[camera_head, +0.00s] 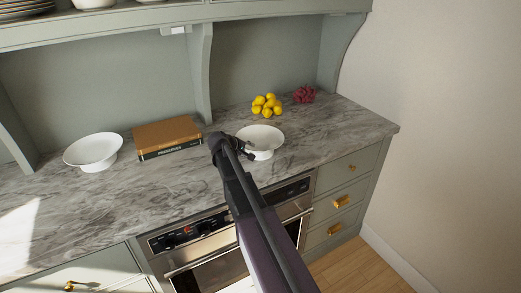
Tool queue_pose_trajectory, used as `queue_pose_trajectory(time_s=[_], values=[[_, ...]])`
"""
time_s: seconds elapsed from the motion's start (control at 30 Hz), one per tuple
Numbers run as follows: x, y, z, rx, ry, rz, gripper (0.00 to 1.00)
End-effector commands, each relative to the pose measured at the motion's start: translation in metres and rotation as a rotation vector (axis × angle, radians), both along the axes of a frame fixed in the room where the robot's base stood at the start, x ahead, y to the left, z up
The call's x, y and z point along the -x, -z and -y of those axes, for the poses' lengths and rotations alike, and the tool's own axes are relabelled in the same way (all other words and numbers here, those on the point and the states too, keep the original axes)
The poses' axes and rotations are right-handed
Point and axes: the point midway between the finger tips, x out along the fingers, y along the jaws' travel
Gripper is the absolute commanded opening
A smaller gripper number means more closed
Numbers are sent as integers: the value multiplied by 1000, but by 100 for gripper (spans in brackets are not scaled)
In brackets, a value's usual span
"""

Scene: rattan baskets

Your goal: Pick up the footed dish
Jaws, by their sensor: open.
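A white footed dish (265,137) stands upright on the marble counter, in the middle of the camera_head view. My gripper (245,149) is open at the left side of this dish and overlaps its rim in the picture. I cannot tell whether it touches the dish. The foot of this dish is mostly hidden below its bowl. A second white footed dish (93,150) stands on the counter at the left, well away from my gripper.
A brown book (167,134) lies on the counter left of my gripper. Yellow lemons (267,105) and a bunch of red fruit (304,94) are behind the nearer dish. A shelf post (200,75) rises at the back. The counter (345,127) is clear at the right.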

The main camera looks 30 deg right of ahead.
Motion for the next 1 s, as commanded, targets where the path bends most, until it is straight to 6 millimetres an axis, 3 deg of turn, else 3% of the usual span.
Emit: queue_pose_trajectory(time_s=[0.6, 0.63, 0.8, 1.0], values=[[-1, 2, 2, 0, 0, 0, 50], [-1, 2, 2, 0, 0, 0, 47], [-1, 2, 2, 0, 0, 0, 0], [-1, 1, 3, 2, -1, 0, 0]])
